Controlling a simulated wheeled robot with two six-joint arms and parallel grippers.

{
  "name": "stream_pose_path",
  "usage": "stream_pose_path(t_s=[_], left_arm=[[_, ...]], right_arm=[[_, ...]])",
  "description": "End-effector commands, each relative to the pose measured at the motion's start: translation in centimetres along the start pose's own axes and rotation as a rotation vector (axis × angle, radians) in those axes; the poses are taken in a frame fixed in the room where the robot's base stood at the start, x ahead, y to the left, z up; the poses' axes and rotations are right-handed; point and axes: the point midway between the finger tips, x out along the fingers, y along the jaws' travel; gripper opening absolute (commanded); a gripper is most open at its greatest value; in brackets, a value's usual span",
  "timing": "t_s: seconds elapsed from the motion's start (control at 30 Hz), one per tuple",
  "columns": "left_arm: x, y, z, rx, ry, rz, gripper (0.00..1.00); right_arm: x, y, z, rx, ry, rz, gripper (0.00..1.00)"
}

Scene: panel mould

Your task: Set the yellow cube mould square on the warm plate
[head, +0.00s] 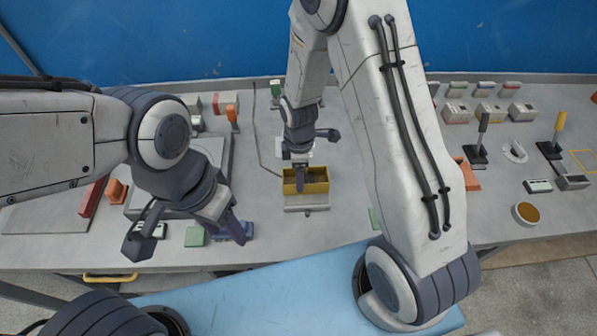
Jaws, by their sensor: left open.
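The yellow cube mould (316,187) is an open-topped box with a dark inside, near the middle of the bench in the head view. It appears to rest on a small pale grey block or plate (306,203); I cannot tell whether this is the warm plate or whether the mould sits square.
A green block (195,237) and a blue item (238,231) lie by my left gripper. A large grey plate (222,165) lies behind it. Black-based upright tools (476,154) and a round amber dish (525,212) stand at right. A blue wall closes the back.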

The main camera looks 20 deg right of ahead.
Motion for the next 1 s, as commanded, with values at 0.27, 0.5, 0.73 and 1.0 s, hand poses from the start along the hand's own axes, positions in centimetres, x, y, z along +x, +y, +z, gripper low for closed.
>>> stream_pose_path(t_s=[0.27, 0.5, 0.73, 1.0], left_arm=[[0.2, 0.0, 0.0, 0.0, 0.0, 0.0, 0.5], [0.1, 0.0, 0.0, 0.0, 0.0, 0.0, 0.5], [0.7, -0.1, 0.0, 0.0, 0.0, 0.0, 0.5], [1.7, -0.1, 0.1, 0.001, 0.0, 0.0, 0.5]], right_arm=[[0.3, 0.0, 0.0, 0.0, 0.0, 0.0, 1.0], [0.1, 0.0, 0.0, 0.0, 0.0, 0.0, 1.0], [-2.4, 0.1, -0.1, 0.0, 0.002, 0.006, 1.0], [-8.2, 0.1, -0.1, 0.0, 0.003, 0.007, 1.0]])
